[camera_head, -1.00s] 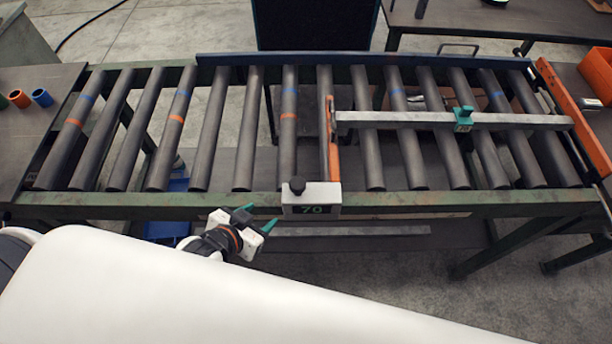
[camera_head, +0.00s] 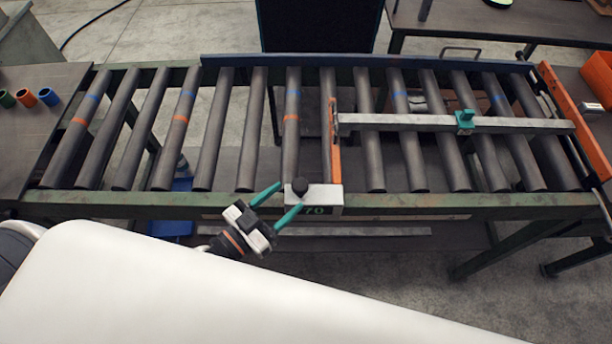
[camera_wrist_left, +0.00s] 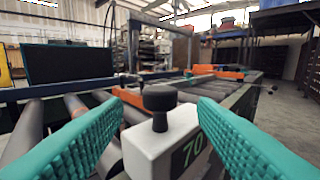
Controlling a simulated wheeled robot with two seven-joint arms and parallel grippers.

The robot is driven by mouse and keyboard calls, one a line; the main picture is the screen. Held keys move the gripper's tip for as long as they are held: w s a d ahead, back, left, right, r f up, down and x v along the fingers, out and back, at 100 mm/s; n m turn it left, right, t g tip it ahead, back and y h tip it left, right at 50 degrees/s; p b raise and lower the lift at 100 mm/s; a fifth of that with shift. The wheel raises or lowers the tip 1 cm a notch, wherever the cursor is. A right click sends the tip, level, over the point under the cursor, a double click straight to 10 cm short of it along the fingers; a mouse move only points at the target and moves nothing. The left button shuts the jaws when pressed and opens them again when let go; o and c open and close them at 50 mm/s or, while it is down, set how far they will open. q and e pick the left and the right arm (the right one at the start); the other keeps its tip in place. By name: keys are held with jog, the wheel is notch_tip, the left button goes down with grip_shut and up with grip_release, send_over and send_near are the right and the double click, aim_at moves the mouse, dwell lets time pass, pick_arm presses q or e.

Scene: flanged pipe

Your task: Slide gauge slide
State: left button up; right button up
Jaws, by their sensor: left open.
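The gauge slide (camera_head: 328,199) is a white block with a black knob (camera_head: 300,185) and a green "70" display. It sits on the conveyor's near green rail, with an orange stop plate (camera_head: 335,150) reaching back across the rollers. My left gripper (camera_head: 290,199) is open, its green fingers pointing at the block's left end. In the left wrist view, the white block (camera_wrist_left: 150,147) and its black knob (camera_wrist_left: 160,100) show between the two spread fingers (camera_wrist_left: 158,125). Whether either finger touches the block is unclear. My right gripper is not in view.
An orange end plate (camera_head: 575,115) is at the right. A blue fence (camera_head: 250,61) runs along the back. Several coloured rings (camera_head: 28,97) stand on the left table.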

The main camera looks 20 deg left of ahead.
aim_at(305, 181)
pick_arm(q)
jog(key=p+x, duration=0.1)
jog(key=x, duration=0.6)
jog(key=shift+w+d, duration=0.1)
jog(key=shift+w, duration=0.1)
grip_shut()
